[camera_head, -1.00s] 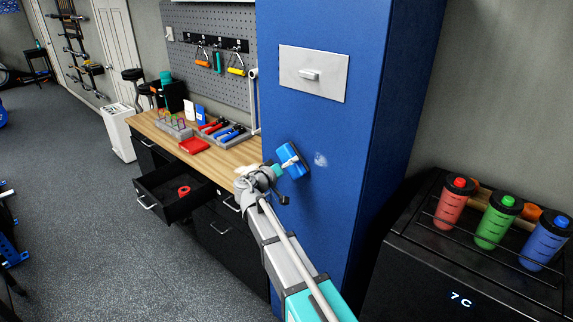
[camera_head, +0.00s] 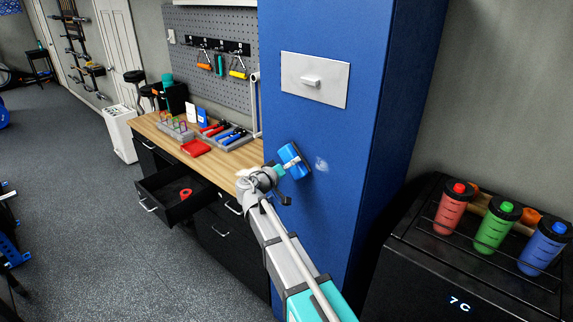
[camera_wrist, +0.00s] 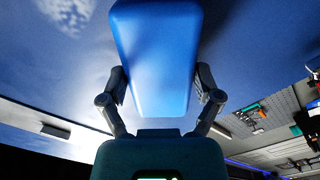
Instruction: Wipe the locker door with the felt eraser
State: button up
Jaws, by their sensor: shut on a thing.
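The blue felt eraser (camera_head: 292,160) is held in my gripper (camera_head: 284,166) close to the blue locker door (camera_head: 330,130). In the wrist view the eraser (camera_wrist: 157,55) fills the upper middle, with the fingers of my gripper (camera_wrist: 160,85) shut on its two sides. I cannot tell whether its far face touches the door. A pale smudge (camera_head: 321,165) is on the door just right of the eraser; a whitish smudge (camera_wrist: 68,14) also shows at the wrist view's top left. A light grey plate with a handle (camera_head: 314,79) is higher on the door.
Left of the locker, a wooden workbench (camera_head: 215,163) holds tool trays and a red item, with an open drawer (camera_head: 178,192) below. A black fridge (camera_head: 430,262) with several bottles on top stands to the right. The floor at left is mostly clear.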

aim_at(300, 169)
jog(key=shift+s+d, duration=0.6)
jog(key=shift+d, duration=0.2)
jog(key=shift+s+d, duration=0.6)
jog(key=shift+d, duration=0.15)
jog(key=shift+s+d, duration=0.1)
jog(key=shift+s+d, duration=0.55)
jog(key=shift+d, duration=0.2)
jog(key=shift+s+d, duration=0.55)
jog(key=shift+d, duration=0.2)
jog(key=shift+s+d, duration=1.3)
jog(key=shift+d, duration=0.2)
jog(key=shift+v, duration=3)
